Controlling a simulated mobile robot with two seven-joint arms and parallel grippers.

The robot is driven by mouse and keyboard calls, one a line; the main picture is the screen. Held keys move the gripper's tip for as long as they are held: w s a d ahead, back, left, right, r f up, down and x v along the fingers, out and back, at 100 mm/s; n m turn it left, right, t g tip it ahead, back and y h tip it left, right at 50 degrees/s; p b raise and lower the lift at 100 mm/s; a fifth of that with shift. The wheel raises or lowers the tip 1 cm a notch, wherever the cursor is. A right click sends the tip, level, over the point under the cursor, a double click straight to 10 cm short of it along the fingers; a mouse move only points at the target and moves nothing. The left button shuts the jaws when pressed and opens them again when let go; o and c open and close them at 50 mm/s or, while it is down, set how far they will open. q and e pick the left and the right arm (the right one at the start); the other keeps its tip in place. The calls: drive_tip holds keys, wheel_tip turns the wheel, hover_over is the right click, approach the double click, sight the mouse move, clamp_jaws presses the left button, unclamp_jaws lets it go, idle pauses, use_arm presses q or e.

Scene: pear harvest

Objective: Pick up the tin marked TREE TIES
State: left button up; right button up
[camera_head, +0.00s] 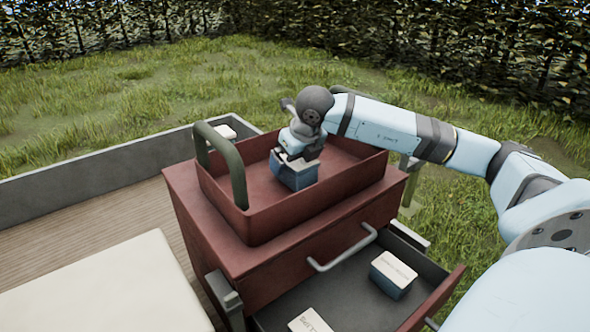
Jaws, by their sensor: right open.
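A blue tin with a pale lid (291,178) sits in the red tray on top of the red chest. My right gripper (298,153) is right above that tin, pointing down, open, and partly covers its lid; I cannot tell if the fingers touch it. A second tin with a pale lid and blue-grey sides (393,273) stands in the open drawer. A third pale-lidded tin (310,321) lies at the picture's bottom edge, partly cut off. Lettering on the lids is too small or hidden to read, so I cannot tell which is TREE TIES. My left gripper is not in view.
The tray (348,180) has raised walls and a green hoop handle (222,160) at its left. The drawer (340,283) stands open below, with a metal handle (342,250) on the closed front above it. A pale flat surface (105,285) is at lower left.

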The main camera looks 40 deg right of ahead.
drive_tip(key=shift+f, duration=0.1)
idle(0.4)
drive_tip(key=c, duration=1)
drive_tip(key=shift+c, duration=0.4)
